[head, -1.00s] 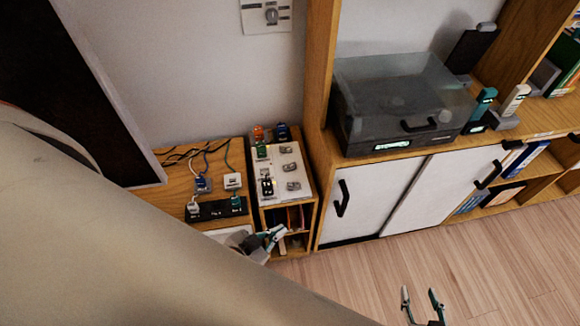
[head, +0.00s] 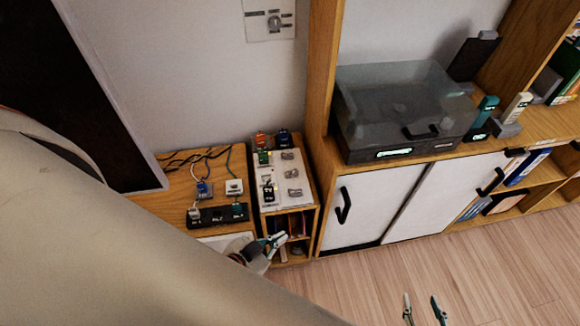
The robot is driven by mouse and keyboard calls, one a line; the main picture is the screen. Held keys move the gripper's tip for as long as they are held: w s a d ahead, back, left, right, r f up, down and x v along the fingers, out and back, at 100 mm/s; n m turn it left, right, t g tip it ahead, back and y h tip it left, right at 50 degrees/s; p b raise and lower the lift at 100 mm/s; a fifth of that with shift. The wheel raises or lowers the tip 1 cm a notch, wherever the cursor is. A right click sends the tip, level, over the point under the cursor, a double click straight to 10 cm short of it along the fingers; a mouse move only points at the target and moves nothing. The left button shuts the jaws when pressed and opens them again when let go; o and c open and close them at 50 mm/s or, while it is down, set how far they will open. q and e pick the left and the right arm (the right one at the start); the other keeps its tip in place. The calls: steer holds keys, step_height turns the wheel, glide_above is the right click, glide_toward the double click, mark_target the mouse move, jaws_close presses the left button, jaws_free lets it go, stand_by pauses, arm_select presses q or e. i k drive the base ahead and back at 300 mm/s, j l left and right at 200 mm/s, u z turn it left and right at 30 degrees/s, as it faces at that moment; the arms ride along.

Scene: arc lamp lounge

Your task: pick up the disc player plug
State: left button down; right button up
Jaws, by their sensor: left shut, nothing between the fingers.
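Several plugs are at the power strip on the low wooden stand: a blue plug (head: 203,189), a white plug (head: 234,187), another white plug (head: 194,213) and a teal plug (head: 238,209). Dark, white and green cords run behind them. I cannot read which one is the disc player plug. The dark power strip (head: 217,216) lies near the stand's front. My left gripper (head: 279,241) is shut and empty, in front of the small cubby, right of the strip. My arm hides the stand's front. My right gripper (head: 424,306) is open and empty over the floor at the bottom.
A white panel (head: 279,179) with several coloured plugs and grey pieces tops the small cubby. A disc player (head: 400,110) with a clear dark lid sits on the wooden cabinet at right. White sliding doors (head: 430,196) front it. The wood floor (head: 480,255) is open at lower right.

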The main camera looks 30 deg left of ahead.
mark_target(284, 135)
steer(key=u, duration=1.15)
